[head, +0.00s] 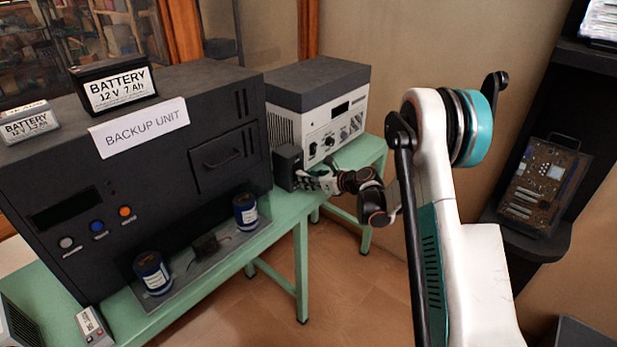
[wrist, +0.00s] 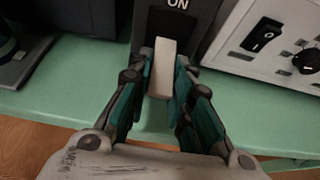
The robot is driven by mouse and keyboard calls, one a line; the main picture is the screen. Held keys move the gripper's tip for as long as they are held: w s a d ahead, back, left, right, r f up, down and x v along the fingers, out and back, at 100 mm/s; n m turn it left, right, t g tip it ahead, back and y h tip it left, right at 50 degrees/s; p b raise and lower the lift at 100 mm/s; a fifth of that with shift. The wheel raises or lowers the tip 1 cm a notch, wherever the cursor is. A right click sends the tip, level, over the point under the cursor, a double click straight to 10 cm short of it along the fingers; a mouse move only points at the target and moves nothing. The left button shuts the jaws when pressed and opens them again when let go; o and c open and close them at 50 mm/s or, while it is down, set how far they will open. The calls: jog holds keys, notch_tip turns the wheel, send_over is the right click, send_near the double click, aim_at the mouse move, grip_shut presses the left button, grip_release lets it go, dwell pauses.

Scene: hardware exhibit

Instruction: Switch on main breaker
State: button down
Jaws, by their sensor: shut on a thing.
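The main breaker (head: 287,164) is a small dark box on the green table, in front of the white-fronted unit. In the wrist view its dark face (wrist: 182,38) carries a white "ON" label at the top. A pale lever (wrist: 163,62) stands below the label. My gripper (wrist: 162,95) is shut on the lever, with one teal-padded finger at each side of it. In the head view my gripper (head: 305,180) is at the breaker's right side and hides the lever.
A white-fronted unit (head: 320,134) with a rocker switch (wrist: 264,36) and knobs stands close behind the breaker. A large black backup unit (head: 150,190) fills the left. Dark shelving with a circuit board (head: 545,180) stands at the right. Floor (head: 345,290) in front is clear.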

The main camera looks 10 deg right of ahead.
notch_tip(320, 180, up, 2)
jog(key=g+h+p, duration=0.2)
jog(key=p, duration=0.1)
jog(key=shift+r+g, duration=0.25)
jog(key=shift+g, duration=0.15)
jog(key=shift+w+a+r+g+h+p, duration=0.15)
jog(key=shift+r+g+h+p, duration=0.2)
jog(key=shift+g+h+p, duration=0.3)
jog(key=shift+w+r+g+h+p, duration=0.15)
jog(key=shift+r+g+h+p, duration=0.25)
jog(key=shift+g, duration=0.45)
jog(key=c, duration=1.4)
grip_release()
jog(key=shift+f, duration=0.1)
jog(key=shift+c, duration=0.2)
jog(key=v, duration=1.2)
jog(key=shift+a, duration=0.2)
